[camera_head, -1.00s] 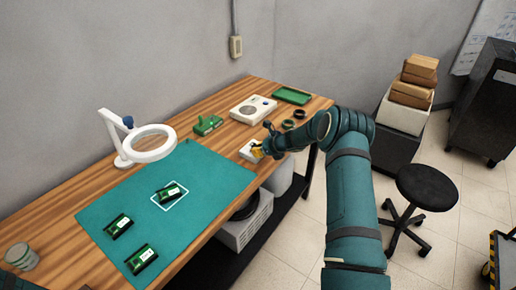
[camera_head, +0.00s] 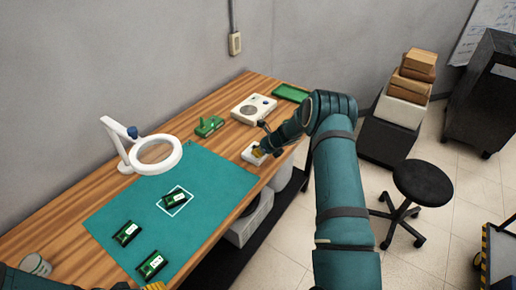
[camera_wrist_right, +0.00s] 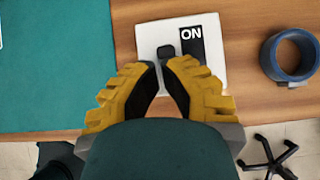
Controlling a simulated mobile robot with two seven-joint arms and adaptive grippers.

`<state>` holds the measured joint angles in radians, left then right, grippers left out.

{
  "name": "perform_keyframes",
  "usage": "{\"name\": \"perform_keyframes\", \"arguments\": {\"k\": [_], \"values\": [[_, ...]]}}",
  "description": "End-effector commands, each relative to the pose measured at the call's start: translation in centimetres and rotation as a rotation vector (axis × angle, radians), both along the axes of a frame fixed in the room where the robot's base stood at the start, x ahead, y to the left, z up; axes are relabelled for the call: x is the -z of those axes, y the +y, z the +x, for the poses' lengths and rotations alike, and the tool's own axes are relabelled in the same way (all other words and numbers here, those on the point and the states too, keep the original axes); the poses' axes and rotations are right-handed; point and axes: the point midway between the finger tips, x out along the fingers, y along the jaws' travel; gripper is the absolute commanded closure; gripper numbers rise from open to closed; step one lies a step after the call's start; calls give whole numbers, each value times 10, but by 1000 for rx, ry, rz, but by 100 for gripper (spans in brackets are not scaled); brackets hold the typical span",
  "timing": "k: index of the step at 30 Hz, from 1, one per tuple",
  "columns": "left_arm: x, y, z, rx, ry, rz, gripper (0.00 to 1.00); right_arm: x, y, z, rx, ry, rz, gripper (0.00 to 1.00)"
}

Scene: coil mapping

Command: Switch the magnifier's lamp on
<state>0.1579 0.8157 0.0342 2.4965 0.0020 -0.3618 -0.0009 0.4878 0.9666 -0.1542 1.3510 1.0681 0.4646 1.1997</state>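The magnifier (camera_head: 157,154) has a white ring head and a bent white arm with a blue knob, and stands at the mat's back edge. I cannot tell whether its ring is lit. A white switch box (camera_head: 250,152) sits on the table right of the mat. In the right wrist view the box (camera_wrist_right: 208,75) shows a black knob (camera_wrist_right: 166,50) beside a dark ON mark. My right gripper (camera_wrist_right: 161,66) is over the box, its yellow fingertips close together at the knob; contact is unclear. My left gripper (camera_head: 153,286) barely shows at the bottom edge.
A green mat (camera_head: 215,178) holds several green boards. A green fixture (camera_head: 209,126), a white device (camera_head: 254,108) and a green tray (camera_head: 290,93) stand farther back. A dark ring (camera_wrist_right: 290,55) lies right of the box. A cup (camera_head: 36,264) is at the near left.

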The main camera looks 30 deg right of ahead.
Motion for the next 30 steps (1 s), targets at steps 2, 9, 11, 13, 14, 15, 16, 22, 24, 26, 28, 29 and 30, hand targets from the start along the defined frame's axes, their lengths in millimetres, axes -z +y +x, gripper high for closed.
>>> {"name": "perform_keyframes", "arguments": {"k": [2, 9, 11, 13, 14, 15, 16, 22, 24, 26, 28, 29, 30], "values": [[1, 0, -1, 0, 2, 0, 36, 0, 0, 1, -1, 0, -1, 100], [4, 0, -1, -1, 4, 0, 36, -3, 2, 5, 0, -1, 0, 100], [4, 0, -1, -1, 5, 0, 36, -4, 2, 6, 0, -1, 0, 100], [4, 0, -1, -1, 5, 0, 36, -4, 3, 7, -1, -1, 0, 100], [4, 0, -1, -1, 5, 0, 36, -5, 3, 8, -1, -1, 0, 100], [5, 0, -1, -1, 5, 0, 36, -5, 3, 8, -1, -1, 0, 100], [5, 0, -2, -1, 5, 0, 36, -5, 3, 9, -1, -2, 0, 100], [6, 0, -2, -1, 5, 0, 36, -7, 4, 12, -1, -2, 0, 100], [6, 0, -1, -1, 5, 0, 36, -7, 5, 13, -1, -2, 0, 100], [7, 0, -2, -1, 5, 1, 36, -7, 5, 13, -1, -2, 0, 100], [6, 0, -1, -1, 5, 1, 36, -7, 5, 13, 0, -1, 0, 100], [6, 0, -1, -1, 5, 1, 36, -7, 5, 13, 0, -1, 0, 100], [6, 0, -1, -1, 5, 1, 36, -7, 5, 13, 0, -1, 0, 100]]}}
